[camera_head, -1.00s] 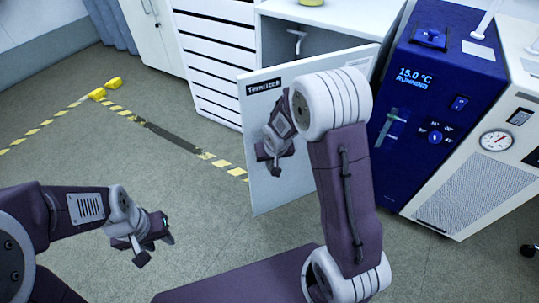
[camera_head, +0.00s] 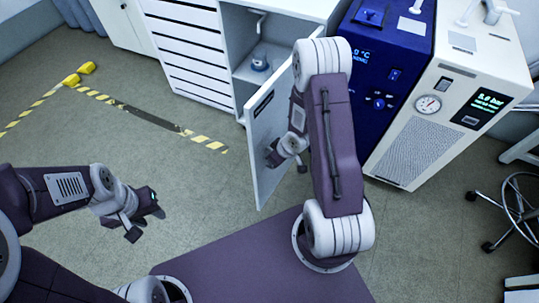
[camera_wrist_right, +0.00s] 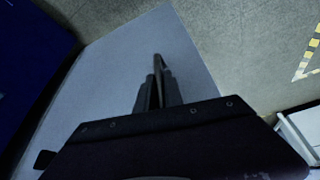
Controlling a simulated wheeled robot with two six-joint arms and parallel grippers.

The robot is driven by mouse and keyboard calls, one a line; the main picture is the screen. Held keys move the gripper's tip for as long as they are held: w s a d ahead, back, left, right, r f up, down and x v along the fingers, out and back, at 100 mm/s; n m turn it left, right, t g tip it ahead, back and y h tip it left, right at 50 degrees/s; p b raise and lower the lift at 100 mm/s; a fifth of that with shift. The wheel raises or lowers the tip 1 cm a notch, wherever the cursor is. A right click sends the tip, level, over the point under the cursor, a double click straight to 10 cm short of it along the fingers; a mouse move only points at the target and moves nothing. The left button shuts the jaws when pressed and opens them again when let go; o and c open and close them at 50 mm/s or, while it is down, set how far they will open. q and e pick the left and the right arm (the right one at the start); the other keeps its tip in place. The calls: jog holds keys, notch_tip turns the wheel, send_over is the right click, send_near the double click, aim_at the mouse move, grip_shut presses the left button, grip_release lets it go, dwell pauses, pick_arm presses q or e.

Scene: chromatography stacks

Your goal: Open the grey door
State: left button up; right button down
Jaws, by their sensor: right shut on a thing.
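The grey door (camera_head: 265,165) stands ajar from a white cabinet, its panel seen at a steep angle in the head view. In the right wrist view the fingers (camera_wrist_right: 158,78) are shut against the pale door panel (camera_wrist_right: 110,65). The part they grip is hidden. My left gripper (camera_head: 146,223) hangs open and empty over the floor at left, away from the door.
Inside the open cabinet, a small grey item (camera_head: 260,62) shows on a shelf. White drawers (camera_head: 190,50) are left of it. A blue machine (camera_head: 390,75) and a white gauge unit (camera_head: 430,125) stand at right.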

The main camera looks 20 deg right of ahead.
jog(key=shift+w+d+r, duration=0.1)
jog(key=shift+w, duration=0.05)
jog(key=c, duration=1.5)
grip_release()
jog(key=p+v, duration=0.4)
jog(key=v, duration=0.5)
jog(key=shift+s+d+p, duration=0.1)
jog(key=shift+s+p, duration=0.1)
jog(key=shift+p, duration=0.2)
